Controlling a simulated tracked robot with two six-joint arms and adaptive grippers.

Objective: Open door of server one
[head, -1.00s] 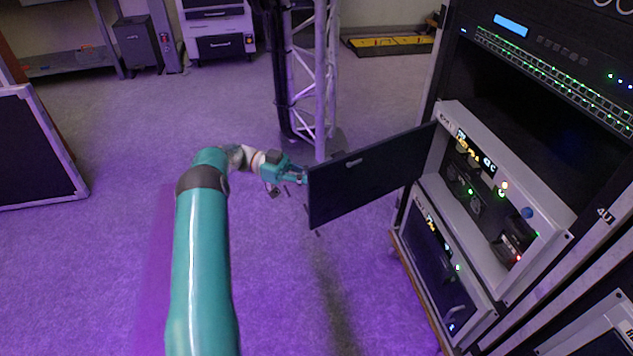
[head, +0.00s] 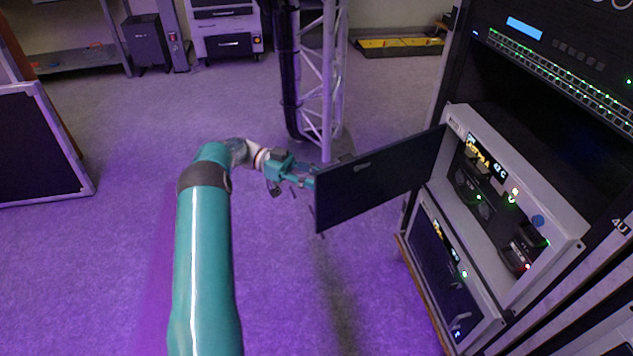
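The upper server (head: 520,215) in the rack has a light grey frame, and its dark door (head: 375,180) stands swung wide open to the left. Its inside shows lit displays, green lights and a blue knob. My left gripper (head: 307,183) is at the door's free left edge, its fingers close to or touching it. The fingertips are partly hidden by the door, so I cannot tell whether they are open or shut. My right gripper is out of view.
A second server (head: 445,265) with a dark closed front sits below. A metal truss (head: 318,80) stands on the floor behind the door. A black panel (head: 40,145) stands at the left. The floor between is clear.

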